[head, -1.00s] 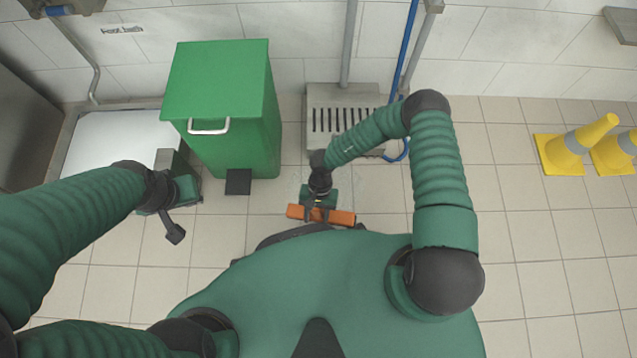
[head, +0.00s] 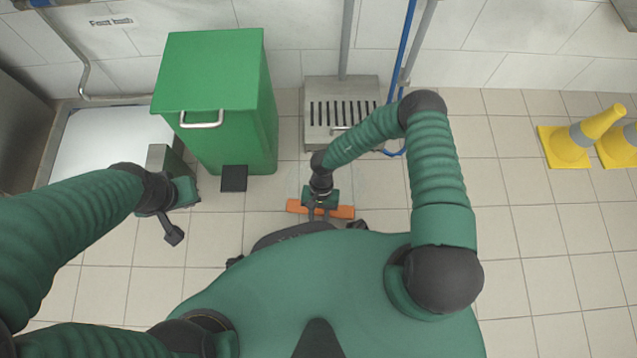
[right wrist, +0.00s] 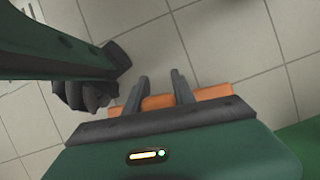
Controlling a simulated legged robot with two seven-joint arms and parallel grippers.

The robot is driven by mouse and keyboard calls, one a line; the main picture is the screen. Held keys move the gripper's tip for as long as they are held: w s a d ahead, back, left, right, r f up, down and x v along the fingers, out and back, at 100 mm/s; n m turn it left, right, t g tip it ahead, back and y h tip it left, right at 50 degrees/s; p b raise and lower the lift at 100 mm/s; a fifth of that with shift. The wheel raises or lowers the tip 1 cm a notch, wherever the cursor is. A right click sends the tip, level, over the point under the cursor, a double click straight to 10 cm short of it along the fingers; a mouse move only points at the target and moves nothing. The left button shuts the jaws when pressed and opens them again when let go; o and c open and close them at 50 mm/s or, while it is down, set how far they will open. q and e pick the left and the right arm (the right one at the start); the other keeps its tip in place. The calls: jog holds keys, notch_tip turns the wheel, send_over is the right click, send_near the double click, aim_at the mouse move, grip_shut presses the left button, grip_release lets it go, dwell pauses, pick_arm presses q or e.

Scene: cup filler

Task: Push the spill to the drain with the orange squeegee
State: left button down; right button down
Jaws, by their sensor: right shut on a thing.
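The orange squeegee (head: 345,212) lies low near the floor, close in front of my body, its orange bar running left to right. My right gripper (head: 320,212) is over the squeegee and shut on it. In the right wrist view, the two dark fingers of my right gripper (right wrist: 162,88) reach across the orange squeegee (right wrist: 212,92). The drain (head: 341,112) is a slotted metal grate at the wall, beyond the squeegee. The spill is too faint to make out clearly. My left gripper (head: 172,233) hangs at the left, apart from everything; its finger opening is unclear.
A green bin (head: 215,75) with a black pedal (head: 234,178) stands left of the drain. A pipe and blue hose (head: 402,50) rise beside the drain. Yellow cones (head: 567,147) stand at the far right. Tiled floor (head: 530,230) on the right is clear.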

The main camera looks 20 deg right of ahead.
jog(key=shift+w+d+f+b, duration=0.1)
jog(key=shift+w+d+b, duration=0.2)
jog(key=shift+w, duration=0.35)
jog(key=shift+w+d+f+b, duration=0.15)
jog(key=shift+w+b, duration=0.15)
jog(key=shift+w, duration=0.3)
jog(key=shift+w+d+r, duration=0.15)
jog(key=shift+w+r, duration=0.05)
jog(key=shift+w, duration=0.1)
jog(key=shift+w+d+f+b, duration=0.1)
jog(key=shift+w+d+b, duration=0.1)
jog(key=shift+w+b, duration=0.25)
jog(key=shift+w+d+f+b, duration=0.15)
jog(key=shift+w+b, duration=0.1)
jog(key=shift+w, duration=0.25)
jog(key=shift+w+d+r+b, duration=0.2)
jog(key=shift+w+d+b, duration=0.1)
jog(key=shift+w, duration=0.35)
jog(key=w+d+b, duration=0.3)
jog(key=w+b, duration=0.4)
jog(key=w, duration=0.2)
jog(key=shift+w+d+f, duration=0.15)
jog(key=shift+w+d, duration=0.25)
